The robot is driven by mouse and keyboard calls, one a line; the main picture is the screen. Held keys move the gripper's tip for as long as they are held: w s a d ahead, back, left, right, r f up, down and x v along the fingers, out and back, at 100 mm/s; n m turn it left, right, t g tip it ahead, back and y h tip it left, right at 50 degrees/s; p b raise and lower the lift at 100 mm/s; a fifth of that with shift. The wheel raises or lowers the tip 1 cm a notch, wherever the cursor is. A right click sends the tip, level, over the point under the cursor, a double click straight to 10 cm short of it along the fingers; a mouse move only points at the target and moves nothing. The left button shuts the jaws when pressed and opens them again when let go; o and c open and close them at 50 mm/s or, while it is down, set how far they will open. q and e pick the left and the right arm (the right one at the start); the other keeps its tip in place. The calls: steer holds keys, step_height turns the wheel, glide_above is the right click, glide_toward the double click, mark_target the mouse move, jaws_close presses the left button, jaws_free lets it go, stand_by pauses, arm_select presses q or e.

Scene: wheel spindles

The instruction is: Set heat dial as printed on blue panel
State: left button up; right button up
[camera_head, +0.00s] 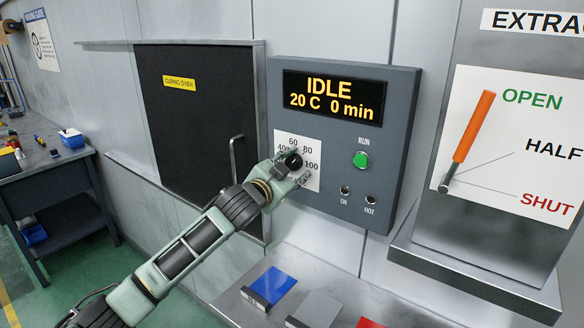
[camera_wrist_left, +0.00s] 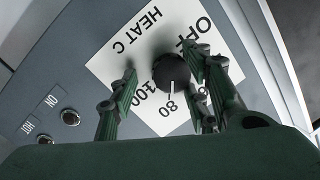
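The heat dial (camera_head: 294,161) is a black round knob on a white scale plate on the grey oven control box. In the left wrist view the dial (camera_wrist_left: 172,73) has a white mark pointing at about the 80 print. My left gripper (camera_head: 284,168) is at the dial; in the wrist view its fingers (camera_wrist_left: 168,88) stand on either side of the knob. They look open, with a gap on at least one side. The blue panel (camera_head: 275,284) lies on the bench below; any print on it is too small to read. My right gripper is out of view.
The display (camera_head: 333,97) reads IDLE, 20 C, 0 min. A green RUN button (camera_head: 361,160) sits right of the dial. The curing oven door (camera_head: 200,110) with its handle is left. A grey panel (camera_head: 316,309) and a red panel (camera_head: 369,323) lie beside the blue one. An orange lever (camera_head: 473,127) points toward OPEN.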

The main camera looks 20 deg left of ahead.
arm_select(q)
steer(key=shift+a, duration=0.2)
steer(key=shift+s, duration=0.1)
steer(key=v, duration=1.2)
stand_by(0.3)
